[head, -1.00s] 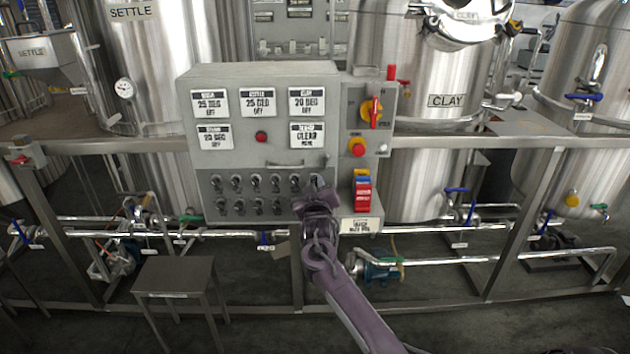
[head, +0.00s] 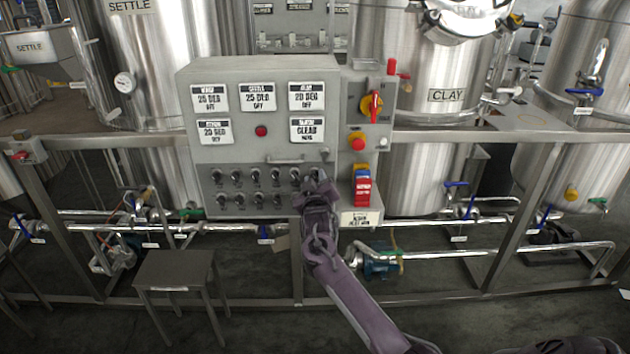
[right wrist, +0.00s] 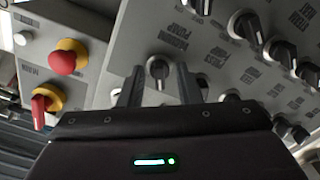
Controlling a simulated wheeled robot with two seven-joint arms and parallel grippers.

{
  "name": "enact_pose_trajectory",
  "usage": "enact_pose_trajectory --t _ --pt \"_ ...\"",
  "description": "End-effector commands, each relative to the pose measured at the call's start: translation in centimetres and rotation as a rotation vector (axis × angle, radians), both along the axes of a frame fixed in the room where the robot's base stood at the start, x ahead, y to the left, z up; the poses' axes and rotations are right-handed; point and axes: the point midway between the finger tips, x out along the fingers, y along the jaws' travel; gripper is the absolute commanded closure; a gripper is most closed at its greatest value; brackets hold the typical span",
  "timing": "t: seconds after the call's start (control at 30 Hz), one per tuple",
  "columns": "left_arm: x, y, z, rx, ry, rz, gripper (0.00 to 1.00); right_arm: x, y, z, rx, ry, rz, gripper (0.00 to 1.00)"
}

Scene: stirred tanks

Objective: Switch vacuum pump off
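The grey control panel (head: 232,152) stands ahead in the head view, with rows of black rotary knobs along its lower part. In the right wrist view, where the lettering appears upside down, the knob marked vacuum pump (right wrist: 158,69) is near the middle, by its label (right wrist: 180,38). My right gripper (head: 320,184) is at the right end of the upper knob row. In the right wrist view its two fingers (right wrist: 160,86) are apart, one on each side of the vacuum pump knob. I cannot tell whether they touch it. My left gripper is not in view.
A red emergency button (head: 358,144), a red-and-yellow main switch (head: 374,105) and a red-and-blue switch (head: 363,188) sit right of my gripper. A handle (head: 285,160) juts out above the knobs. A metal stool (head: 174,270) stands front left; a rail runs behind the panel.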

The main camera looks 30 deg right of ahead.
Motion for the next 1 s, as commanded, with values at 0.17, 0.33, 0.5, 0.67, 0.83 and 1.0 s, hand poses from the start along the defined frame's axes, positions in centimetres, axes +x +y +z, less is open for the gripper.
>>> enact_pose_trajectory --t 0.17,0.33,0.5,0.67,0.83,1.0 --pt "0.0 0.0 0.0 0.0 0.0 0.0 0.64 -0.3 0.2 0.0 0.0 -0.001 0.001 0.69" --pt "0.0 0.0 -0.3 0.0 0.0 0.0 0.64 -2.0 1.3 -0.1 0.001 0.0 0.001 0.69" --pt "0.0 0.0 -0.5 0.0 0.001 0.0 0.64 -4.4 2.7 -0.2 0.001 0.0 0.001 0.69" --pt "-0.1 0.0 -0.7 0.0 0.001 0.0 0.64 -6.1 3.8 -0.1 0.001 0.0 0.001 0.69" --pt "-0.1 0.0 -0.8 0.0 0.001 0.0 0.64 -6.7 4.1 0.0 0.0 0.0 0.001 0.69" --pt "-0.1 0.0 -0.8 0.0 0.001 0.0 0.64 -6.7 4.1 0.0 0.0 0.0 0.0 0.69"
